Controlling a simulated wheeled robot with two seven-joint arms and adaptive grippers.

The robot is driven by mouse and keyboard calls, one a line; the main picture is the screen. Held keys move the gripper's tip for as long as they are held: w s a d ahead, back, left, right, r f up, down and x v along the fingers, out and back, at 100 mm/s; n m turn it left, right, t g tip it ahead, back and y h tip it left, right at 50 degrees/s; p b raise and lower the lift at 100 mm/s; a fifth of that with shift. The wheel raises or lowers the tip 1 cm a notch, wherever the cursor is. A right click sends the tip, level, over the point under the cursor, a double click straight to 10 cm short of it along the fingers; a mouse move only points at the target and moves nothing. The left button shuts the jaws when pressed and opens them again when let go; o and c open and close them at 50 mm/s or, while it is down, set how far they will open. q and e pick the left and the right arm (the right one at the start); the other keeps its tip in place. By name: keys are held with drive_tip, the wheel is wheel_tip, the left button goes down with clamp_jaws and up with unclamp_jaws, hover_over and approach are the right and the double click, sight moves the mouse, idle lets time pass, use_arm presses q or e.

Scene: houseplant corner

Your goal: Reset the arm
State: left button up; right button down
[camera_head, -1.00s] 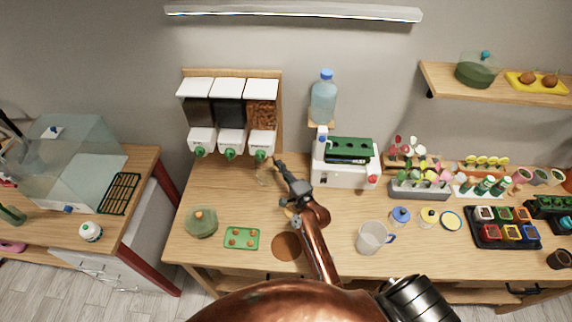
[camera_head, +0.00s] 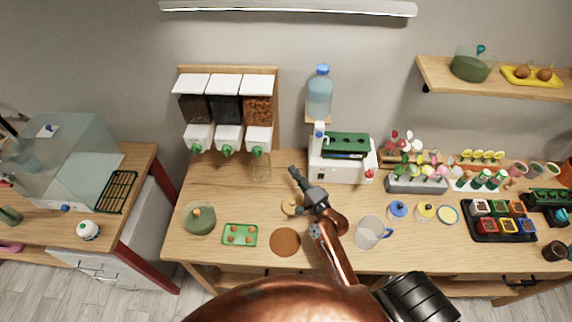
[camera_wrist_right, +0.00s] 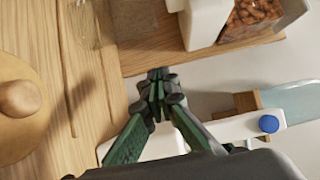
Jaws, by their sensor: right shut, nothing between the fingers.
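My right gripper (camera_head: 294,172) is shut and empty above the middle of the wooden table (camera_head: 230,175), between the dispensers and the white machine. In the right wrist view its fingertips (camera_wrist_right: 158,78) meet with nothing between them. My copper-coloured right arm (camera_head: 335,255) reaches up from the bottom of the head view and covers part of the table. My left gripper is not in view.
A clear glass (camera_head: 260,164) stands under the right-hand dispenser (camera_head: 258,110). A wooden lid with a knob (camera_head: 290,208) and a brown disc (camera_head: 285,242) lie near my arm. The white machine (camera_head: 325,170) and a clear jug (camera_head: 369,232) are to the right.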

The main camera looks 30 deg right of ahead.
drive_tip(key=s, duration=0.3)
drive_tip(key=shift+s+d, duration=0.15)
drive_tip(key=shift+s, duration=0.1)
drive_tip(key=shift+r, duration=0.1)
